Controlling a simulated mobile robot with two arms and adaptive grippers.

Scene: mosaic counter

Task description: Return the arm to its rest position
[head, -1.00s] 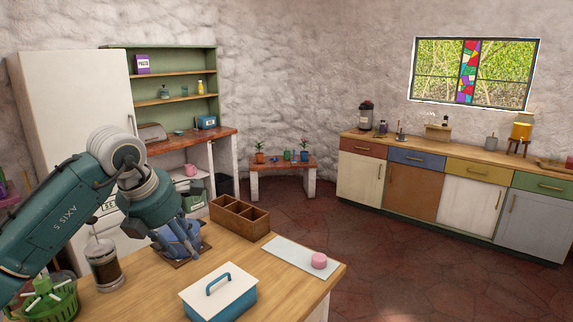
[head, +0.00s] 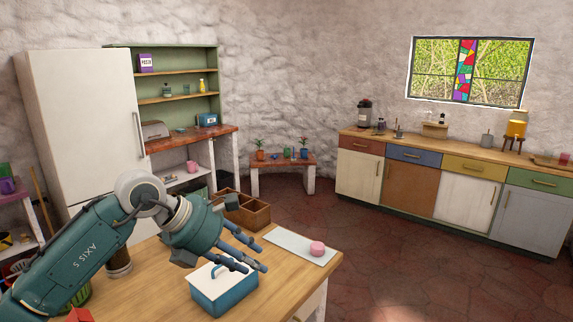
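My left arm comes in from the lower left. Its gripper (head: 262,256) is over the wooden table, at the far side of the white-lidded blue box (head: 225,297) and above it in the picture. Its fingers look spread apart, with nothing visible between them. Whether it touches the box cannot be told. My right gripper is not in view.
On the table (head: 290,277), a wooden divided box (head: 257,218) stands behind the gripper. A pink round item (head: 317,248) lies on a pale mat (head: 285,240) to its right. A dark jar (head: 118,262) is partly hidden by my arm.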

